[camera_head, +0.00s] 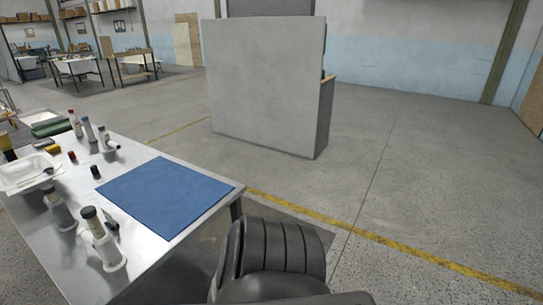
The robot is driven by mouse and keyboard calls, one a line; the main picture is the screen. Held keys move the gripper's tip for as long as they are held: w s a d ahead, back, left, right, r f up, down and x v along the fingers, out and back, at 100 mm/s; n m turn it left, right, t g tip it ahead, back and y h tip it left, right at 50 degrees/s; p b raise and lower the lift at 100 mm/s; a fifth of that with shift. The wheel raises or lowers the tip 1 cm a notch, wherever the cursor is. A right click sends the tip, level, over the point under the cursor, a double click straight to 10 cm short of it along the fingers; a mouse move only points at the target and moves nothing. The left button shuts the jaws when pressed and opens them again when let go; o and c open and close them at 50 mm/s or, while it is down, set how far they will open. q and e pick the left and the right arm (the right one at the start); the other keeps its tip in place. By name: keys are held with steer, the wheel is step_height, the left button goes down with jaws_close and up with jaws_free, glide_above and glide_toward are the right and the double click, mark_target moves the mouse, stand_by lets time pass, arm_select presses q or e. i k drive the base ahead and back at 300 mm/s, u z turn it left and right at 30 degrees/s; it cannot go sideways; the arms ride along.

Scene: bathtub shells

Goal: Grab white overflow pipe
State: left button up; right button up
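Several pipe-like fittings stand on the metal table at the left. The nearest is a white pipe fitting (106,250) with a dark cap, near the table's front edge. A greyer pipe fitting (60,212) with a dark top stands to its left. I cannot tell for sure which of these is the white overflow pipe. Neither of my grippers shows in this view.
A blue mat (166,195) lies on the right part of the metal table (128,163). A white basin (22,172) and small black and red pieces are at the left. A large grey partition (265,80) stands behind. Floor at the right is clear.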

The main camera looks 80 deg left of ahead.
mark_target(113, 260)
steer(key=i, duration=0.9)
steer(key=u, duration=3.55)
